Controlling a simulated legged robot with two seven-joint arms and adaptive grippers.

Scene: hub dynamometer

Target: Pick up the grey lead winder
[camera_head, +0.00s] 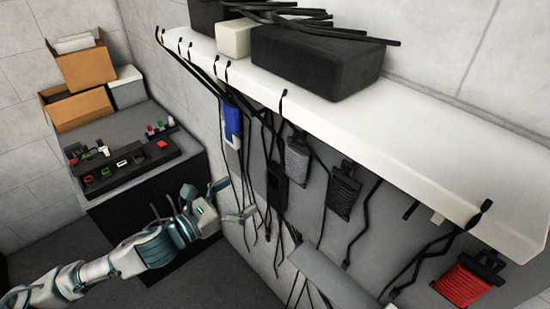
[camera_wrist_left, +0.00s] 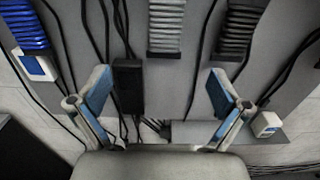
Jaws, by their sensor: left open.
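The grey lead winder (camera_head: 297,157) hangs on the grey wall panel below the white shelf, between the blue winder (camera_head: 232,125) and a darker winder (camera_head: 342,190). In the left wrist view the grey winder (camera_wrist_left: 167,27) is at the top middle, with ridged light grey windings; its top is cut off. My left gripper (camera_head: 238,198) is open and empty, left of and below the grey winder in the head view. In the left wrist view its two fingers (camera_wrist_left: 160,80) are spread apart below the grey winder. My right gripper is not in view.
A black box (camera_wrist_left: 128,86) and dangling black leads lie close to the fingers. A red winder (camera_head: 463,286) hangs at the far right. The white shelf (camera_head: 420,140) juts out above. A dark bench (camera_head: 175,165) with connectors and cardboard boxes stands at left.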

